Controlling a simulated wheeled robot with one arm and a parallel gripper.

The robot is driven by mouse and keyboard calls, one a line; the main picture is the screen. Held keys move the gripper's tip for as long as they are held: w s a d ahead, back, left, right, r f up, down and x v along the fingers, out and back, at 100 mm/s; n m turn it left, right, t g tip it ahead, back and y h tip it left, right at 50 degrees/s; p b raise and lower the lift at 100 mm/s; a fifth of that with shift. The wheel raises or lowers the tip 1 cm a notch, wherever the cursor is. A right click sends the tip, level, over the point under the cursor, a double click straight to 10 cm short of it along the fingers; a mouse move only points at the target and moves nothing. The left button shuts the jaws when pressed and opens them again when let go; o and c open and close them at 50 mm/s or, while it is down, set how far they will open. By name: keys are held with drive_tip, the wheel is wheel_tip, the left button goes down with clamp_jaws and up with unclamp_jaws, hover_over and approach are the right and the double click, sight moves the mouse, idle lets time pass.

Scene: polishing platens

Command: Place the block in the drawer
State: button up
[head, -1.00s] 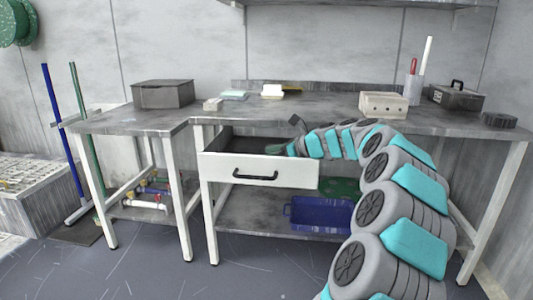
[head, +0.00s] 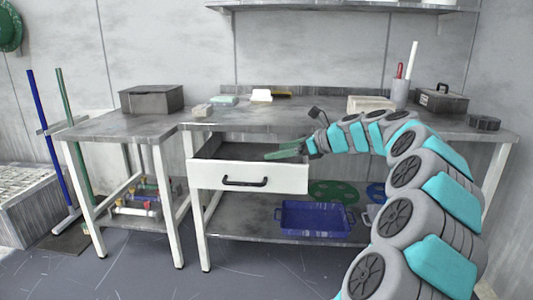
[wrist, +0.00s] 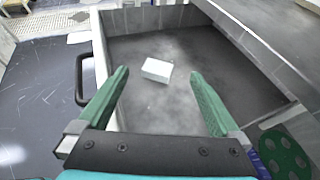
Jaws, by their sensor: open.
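The drawer (head: 248,177) under the workbench is pulled open, with a white front and a black handle. A small white block (wrist: 157,70) lies on the drawer's grey floor in the wrist view. My gripper (head: 270,153) is over the drawer's right side. In the wrist view, my gripper (wrist: 165,85) has its two green fingers spread wide, with the block beyond and between the tips and apart from both. In the head view the drawer front hides the block.
A blue bin (head: 315,218) is on the lower shelf. The floor in front is clear.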

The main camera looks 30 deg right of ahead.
drive_tip(key=shift+v, duration=1.25)
drive_tip(key=shift+c, duration=0.2)
